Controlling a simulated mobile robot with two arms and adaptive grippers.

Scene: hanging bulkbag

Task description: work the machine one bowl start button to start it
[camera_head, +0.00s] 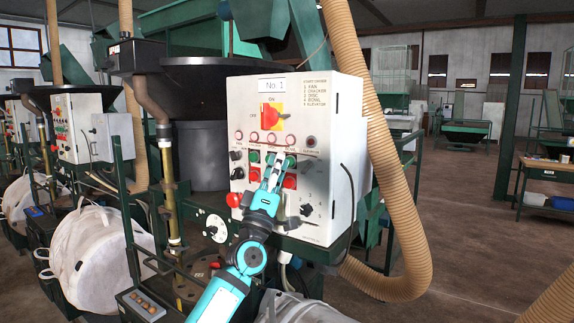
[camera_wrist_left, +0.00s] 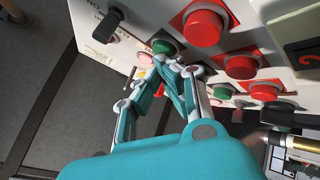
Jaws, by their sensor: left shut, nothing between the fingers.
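The white control box marked No. 1 (camera_head: 335,165) stands in the middle of the head view. It carries a row of lamps, a row of green buttons and red buttons below them. The green button in the fourth column (camera_head: 291,160), under the lamp labelled bowl, is partly covered by my gripper. In the wrist view a green button (camera_wrist_left: 163,46) is right by my fingertips, beside a large red button (camera_wrist_left: 203,28). My left gripper (camera_head: 280,159) is shut and empty, its tips close to the panel at that button; I cannot tell whether they touch. My right gripper is not in view.
A red and yellow main switch (camera_head: 271,114) sits above the lamps. A ribbed tan hose (camera_head: 395,190) runs down the right side. A white bulk bag (camera_head: 92,255) hangs at the left. Open floor lies to the right.

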